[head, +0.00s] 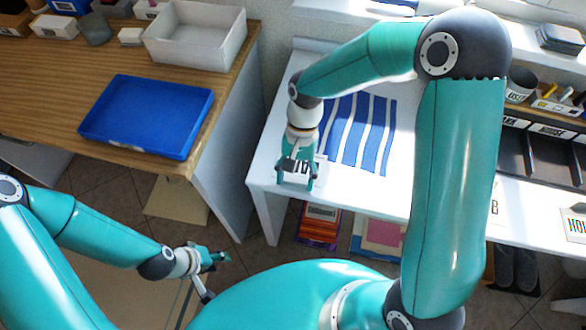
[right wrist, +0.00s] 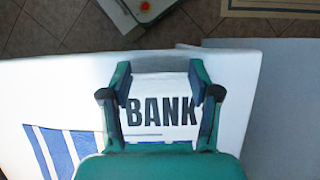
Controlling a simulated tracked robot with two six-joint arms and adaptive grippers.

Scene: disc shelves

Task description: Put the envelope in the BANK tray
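A white envelope printed BANK (right wrist: 160,112) is at the near left end of the white table, seen in the right wrist view. My right gripper (right wrist: 160,82) has one finger at each side of it. The fingers stand wide apart; I cannot tell whether they touch its edges. In the head view my right gripper (head: 298,180) is over the table's front left corner and hides most of the envelope. A dark tray (head: 514,155) at the right has a partly hidden label above it that seems to read BANK. My left gripper (head: 216,268) hangs low at the left, away from the table.
A blue-and-white striped patch (head: 360,130) covers part of the white table (head: 268,150). Another dark tray (head: 552,160) stands beside the first, below a HOUSE label. A wooden desk holds a blue tray (head: 150,115) and a white box (head: 195,35). My right arm hides the table's middle.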

